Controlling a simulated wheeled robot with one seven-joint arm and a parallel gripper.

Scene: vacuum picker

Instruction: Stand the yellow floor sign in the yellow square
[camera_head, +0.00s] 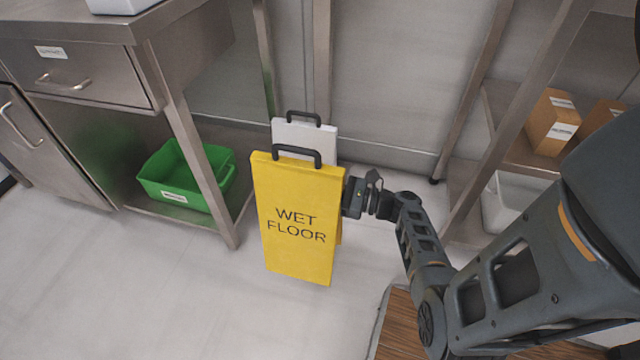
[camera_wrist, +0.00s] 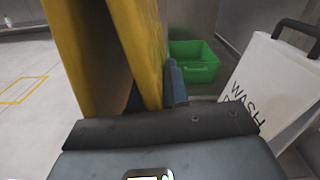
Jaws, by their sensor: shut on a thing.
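The yellow floor sign (camera_head: 298,222), marked WET FLOOR and with a black handle, stands upright in the middle of the head view. My gripper (camera_head: 352,195) is at its right edge and shut on it. In the wrist view the sign (camera_wrist: 90,60) fills the upper left, its two panels spread apart, and my gripper (camera_wrist: 165,115) is close against it. Whether the sign's foot touches the floor is hard to tell. The yellow square (camera_wrist: 24,90) is an outline on the floor at the left of the wrist view. It does not show in the head view.
A white sign (camera_head: 306,137) with a black handle stands right behind the yellow one. A green bin (camera_head: 190,178) sits on the low shelf at left. A steel rack with cardboard boxes (camera_head: 552,122) and a white bin (camera_head: 498,203) is at right. The floor at front left is clear.

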